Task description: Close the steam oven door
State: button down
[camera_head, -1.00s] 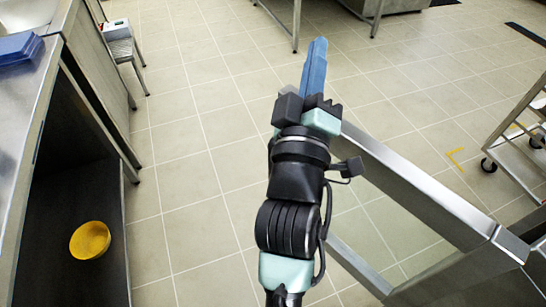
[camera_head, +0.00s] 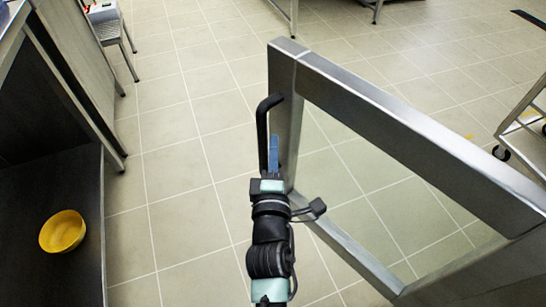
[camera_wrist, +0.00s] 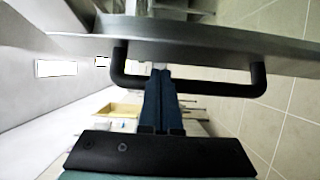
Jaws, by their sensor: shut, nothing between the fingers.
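The steam oven door (camera_head: 400,127) is a steel frame with a see-through pane, and it stands swung open on the right in the head view. Its black bar handle (camera_head: 263,130) is upright on the door's free edge. The handle also shows in the wrist view (camera_wrist: 215,87), crossing just past the fingers. My gripper (camera_head: 274,140) has blue fingers, shut and empty, close beside the handle. In the wrist view the fingertips (camera_wrist: 160,72) overlap the handle bar. I cannot tell whether they touch it. The oven body is not clearly seen.
A dark open cabinet shelf on the left holds a yellow bowl (camera_head: 62,231). A small metal stool (camera_head: 112,30) stands at the upper left. A wheeled rack (camera_head: 525,125) is at the right. The tiled floor between cabinet and door is clear.

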aim_at(275, 116)
jog(key=shift+w+d+b, duration=0.15)
jog(key=shift+w+b, duration=0.05)
jog(key=shift+w, duration=1.1)
jog(key=shift+w+d+b, duration=0.1)
jog(key=shift+w+b, duration=0.1)
jog(key=shift+w, duration=1.1)
